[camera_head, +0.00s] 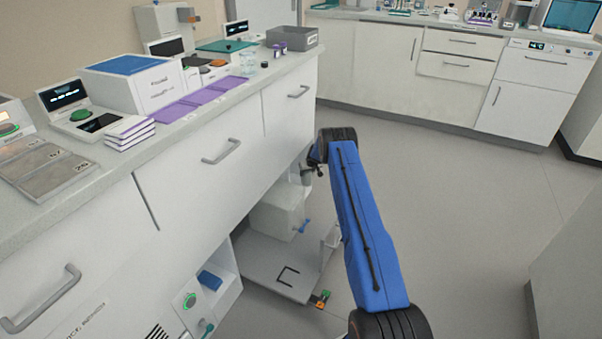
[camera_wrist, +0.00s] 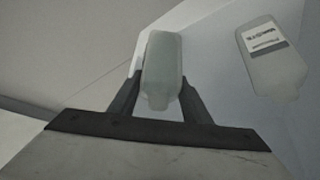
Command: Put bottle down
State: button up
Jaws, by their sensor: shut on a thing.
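In the wrist view, my gripper (camera_wrist: 160,88) has its two dark fingers on either side of a pale, translucent bottle (camera_wrist: 163,62) and is shut on it. A second pale bottle (camera_wrist: 272,66) with a white label lies to the right, apart from my fingers. The surface behind both bottles is light and dim. In the head view, my blue arm reaches down beside the bench front, and the held bottle cannot be made out there.
The bench (camera_head: 205,160) with drawers overhangs a low space. There, a whitish container (camera_head: 278,212) with a blue tap stands on a grey platform (camera_head: 262,268). A blue item (camera_head: 210,280) sits in a lower opening. The floor (camera_head: 450,220) to the right is clear.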

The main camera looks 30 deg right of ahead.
jog(key=w+a, duration=0.2)
jog(key=w, duration=0.1)
jog(key=shift+a+f, duration=0.2)
jog(key=shift+f, duration=0.1)
jog(key=shift+a+f, duration=0.1)
jog(key=o, duration=1.2)
